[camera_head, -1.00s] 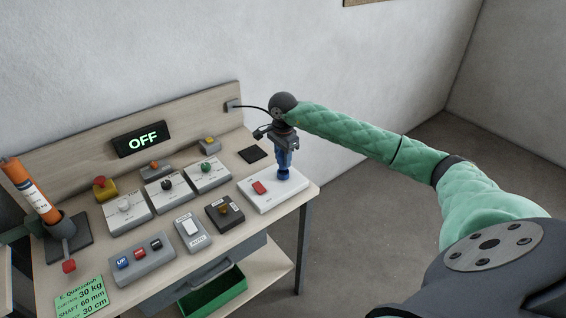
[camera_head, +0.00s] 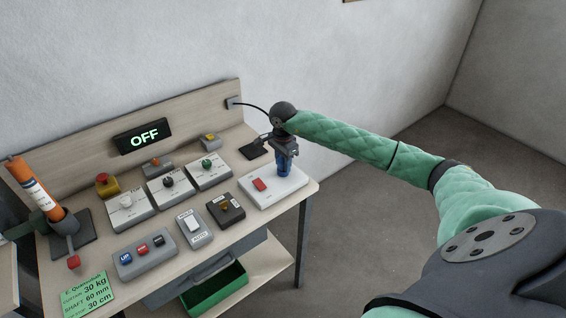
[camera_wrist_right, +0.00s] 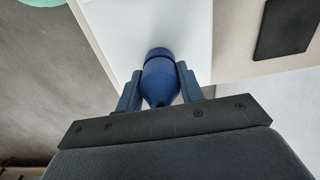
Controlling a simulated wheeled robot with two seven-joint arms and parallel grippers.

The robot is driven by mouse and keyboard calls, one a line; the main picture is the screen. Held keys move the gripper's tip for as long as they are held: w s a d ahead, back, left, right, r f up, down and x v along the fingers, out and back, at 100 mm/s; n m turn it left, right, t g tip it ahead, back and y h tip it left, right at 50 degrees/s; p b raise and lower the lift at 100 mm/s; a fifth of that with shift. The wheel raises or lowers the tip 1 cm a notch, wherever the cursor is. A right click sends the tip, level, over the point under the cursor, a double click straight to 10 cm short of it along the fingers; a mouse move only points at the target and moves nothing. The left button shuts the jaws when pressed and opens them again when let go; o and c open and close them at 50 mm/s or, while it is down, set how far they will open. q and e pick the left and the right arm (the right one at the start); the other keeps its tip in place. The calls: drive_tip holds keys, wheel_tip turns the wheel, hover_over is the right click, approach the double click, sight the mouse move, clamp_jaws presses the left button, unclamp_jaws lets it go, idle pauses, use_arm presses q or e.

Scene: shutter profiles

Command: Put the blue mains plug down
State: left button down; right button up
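The blue mains plug (camera_wrist_right: 161,78) is between the two fingers of my right gripper (camera_wrist_right: 160,90) in the wrist view, with a finger against each side. In the head view the gripper (camera_head: 284,160) points down over the white board with a red switch (camera_head: 288,189), at the right end of the bench. The blue plug and fingers merge there, so I cannot tell whether the plug touches the board. The black cable (camera_head: 252,106) runs from the wall box towards the gripper. My left gripper is not clearly seen.
A flat black pad (camera_head: 252,151) lies behind the board. To the left stand several switch boxes, including a grey box with a white rocker (camera_head: 194,227). An orange tube (camera_head: 35,189) leans in a holder at far left. The bench's right edge is close to the board.

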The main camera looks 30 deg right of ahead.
drive_tip(key=o, duration=0.4)
use_arm(q)
drive_tip(key=shift+s+r, duration=0.15)
use_arm(e)
drive_tip(key=shift+r, duration=0.2)
drive_tip(key=shift+r, duration=0.4)
drive_tip(key=shift+r+b, duration=0.65)
drive_tip(key=shift+r, duration=0.1)
wheel_tip(320, 180, up, 8)
drive_tip(key=b, duration=0.4)
drive_tip(key=shift+r, duration=0.1)
use_arm(q)
drive_tip(key=w+d+r, duration=0.4)
drive_tip(key=w+r, duration=0.2)
drive_tip(key=r, duration=0.3)
drive_tip(key=shift+d+r+g, duration=0.15)
drive_tip(key=shift+r+g, duration=0.1)
drive_tip(key=shift+g, duration=0.05)
use_arm(e)
drive_tip(key=shift+r, duration=0.7)
